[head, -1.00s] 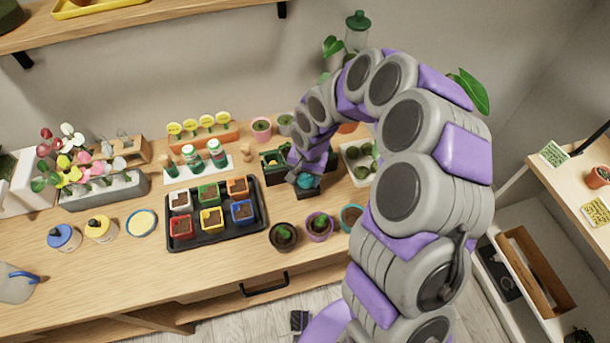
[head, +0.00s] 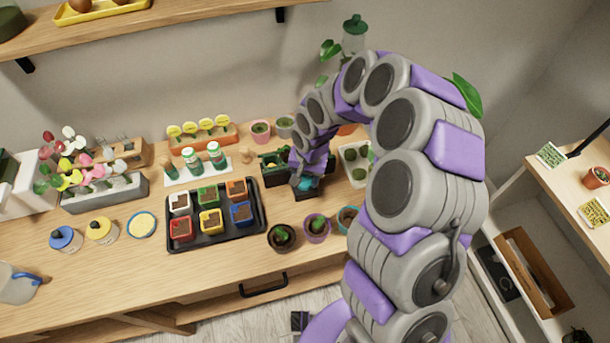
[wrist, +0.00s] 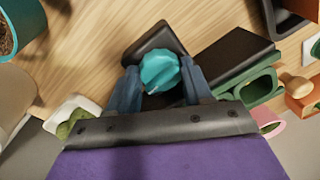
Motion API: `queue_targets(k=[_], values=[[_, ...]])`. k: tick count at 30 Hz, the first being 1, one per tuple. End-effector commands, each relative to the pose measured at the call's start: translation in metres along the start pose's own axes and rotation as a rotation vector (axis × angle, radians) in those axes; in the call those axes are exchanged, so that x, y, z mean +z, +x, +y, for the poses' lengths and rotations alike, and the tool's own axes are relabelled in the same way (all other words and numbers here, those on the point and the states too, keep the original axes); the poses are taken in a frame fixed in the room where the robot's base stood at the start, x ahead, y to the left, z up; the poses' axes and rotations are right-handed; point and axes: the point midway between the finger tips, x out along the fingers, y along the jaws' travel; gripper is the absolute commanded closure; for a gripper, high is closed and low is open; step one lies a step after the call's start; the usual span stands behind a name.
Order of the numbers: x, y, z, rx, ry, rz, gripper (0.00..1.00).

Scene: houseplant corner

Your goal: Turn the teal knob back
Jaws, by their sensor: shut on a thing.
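The teal knob (wrist: 160,72) sits on a dark base (wrist: 154,39) on the wooden bench. In the wrist view my gripper (wrist: 158,88) has one blue finger on each side of the knob and is shut on it. In the head view the knob (head: 305,184) shows as a small teal patch under the end of my arm. My gripper (head: 305,177) is mostly hidden there by the purple and grey arm links.
A black tray (head: 188,246) of several coloured pots stands left of the knob. Small potted plants (head: 282,238) stand in front. A dark green box (head: 273,168) is close beside my gripper. A white tray (head: 347,153) of plants is just right.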

Motion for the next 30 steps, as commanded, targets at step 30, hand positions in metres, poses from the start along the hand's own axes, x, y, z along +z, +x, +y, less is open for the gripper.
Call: queue_targets(k=[30], values=[[-0.0037, -0.0005, -0.0015, -0.001, -0.918, -0.078, 0.81]])
